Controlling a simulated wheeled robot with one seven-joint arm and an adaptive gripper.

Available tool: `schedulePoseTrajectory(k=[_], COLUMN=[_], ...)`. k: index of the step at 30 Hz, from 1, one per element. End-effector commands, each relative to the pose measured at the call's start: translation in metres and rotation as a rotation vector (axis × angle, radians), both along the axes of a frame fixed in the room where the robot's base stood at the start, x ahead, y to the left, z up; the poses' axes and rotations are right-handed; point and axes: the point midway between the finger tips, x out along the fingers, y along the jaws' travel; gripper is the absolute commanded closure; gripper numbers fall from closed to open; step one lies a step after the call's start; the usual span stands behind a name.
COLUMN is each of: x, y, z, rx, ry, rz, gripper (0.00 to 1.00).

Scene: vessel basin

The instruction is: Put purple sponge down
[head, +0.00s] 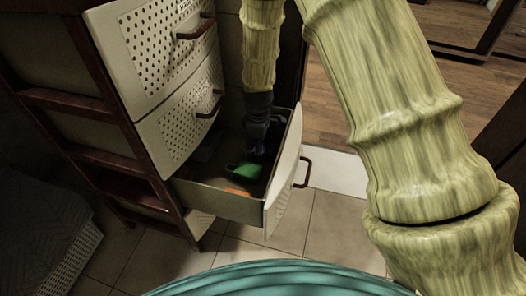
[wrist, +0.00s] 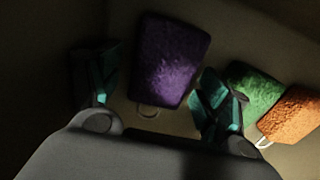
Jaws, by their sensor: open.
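The purple sponge (wrist: 171,60) lies on the drawer floor in the wrist view, between the two fingers of my gripper (wrist: 157,100). A pale ring-like loop (wrist: 148,111) shows at its lower end. The fingers are spread apart, with a visible gap on the left side of the sponge; the right finger is close to its lower right edge. In the head view my gripper (head: 257,148) reaches down into the open drawer (head: 222,199), and the purple sponge is hard to make out in the dark there.
A green sponge (wrist: 257,92) and an orange sponge (wrist: 293,114) lie right of my right finger. The drawer front (head: 285,180) with its handle (head: 303,171) stands pulled out. Closed drawers (head: 160,55) rise above on the left. Tiled floor (head: 335,225) is clear in front.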

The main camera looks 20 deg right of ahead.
Motion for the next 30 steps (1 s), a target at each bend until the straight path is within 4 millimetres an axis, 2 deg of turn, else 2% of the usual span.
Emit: schedulePoseTrajectory(k=[2, 6, 9, 17, 22, 26, 30], x=[0.000, 0.000, 0.000, 0.000, 0.000, 0.001, 0.000], y=[0.000, 0.000, 0.000, 0.000, 0.000, 0.000, 0.000], z=[0.001, 0.000, 0.000, 0.001, 0.009, 0.028, 0.059], rx=[0.000, 0.000, 0.000, 0.000, 0.000, 0.001, 0.001], ry=[0.000, 0.000, 0.000, 0.000, -0.001, -0.002, -0.002], rz=[0.000, 0.000, 0.000, 0.001, 0.001, 0.001, 0.001], gripper=[0.25, 0.51, 0.65, 0.68, 0.68, 0.68, 0.68])
